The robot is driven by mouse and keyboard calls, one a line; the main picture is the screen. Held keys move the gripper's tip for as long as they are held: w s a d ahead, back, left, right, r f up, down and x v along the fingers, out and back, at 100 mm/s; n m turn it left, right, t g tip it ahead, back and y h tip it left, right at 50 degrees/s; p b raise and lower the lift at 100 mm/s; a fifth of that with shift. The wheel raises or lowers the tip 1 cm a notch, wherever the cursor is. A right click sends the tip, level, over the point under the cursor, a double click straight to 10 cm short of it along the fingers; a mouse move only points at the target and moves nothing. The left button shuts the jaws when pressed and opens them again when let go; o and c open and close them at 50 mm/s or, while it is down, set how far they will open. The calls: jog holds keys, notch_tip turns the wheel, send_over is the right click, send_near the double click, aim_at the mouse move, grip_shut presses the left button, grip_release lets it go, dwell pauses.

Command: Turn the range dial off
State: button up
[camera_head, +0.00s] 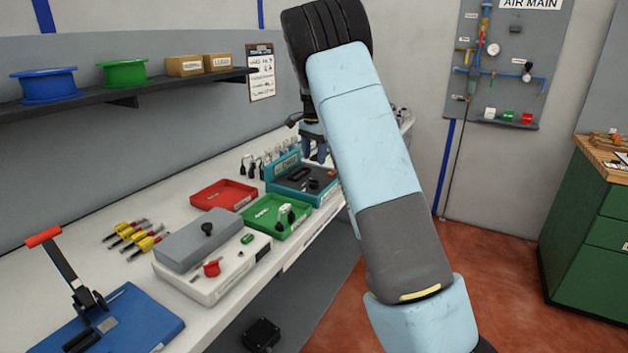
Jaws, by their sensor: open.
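A teal bench unit (270,186) with a dark sloped panel stands on the white bench near the centre. A small black dial (314,183) sits on its panel; its pointer setting is too small to read. My gripper (316,153) is above the back part of this unit, fingers pointing down, apart from the dial. It is open and appears empty. My arm hides the right side of the unit.
A red tray (222,193) and a green tray (278,222) holding small parts lie beside the teal unit. Several small upright parts (250,163) stand behind it. Yellow-handled tools (135,235) and a blue-based lever press (120,318) are at left. A shelf (130,92) overhangs the bench.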

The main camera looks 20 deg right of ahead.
aim_at(314, 183)
notch_tip(314, 183, down, 9)
jog(key=shift+f, duration=0.2)
dwell(0.4)
jog(key=c, duration=1)
jog(key=shift+n, duration=0.4)
jog(key=n, duration=1.1)
dwell(0.3)
jog(key=o, duration=1)
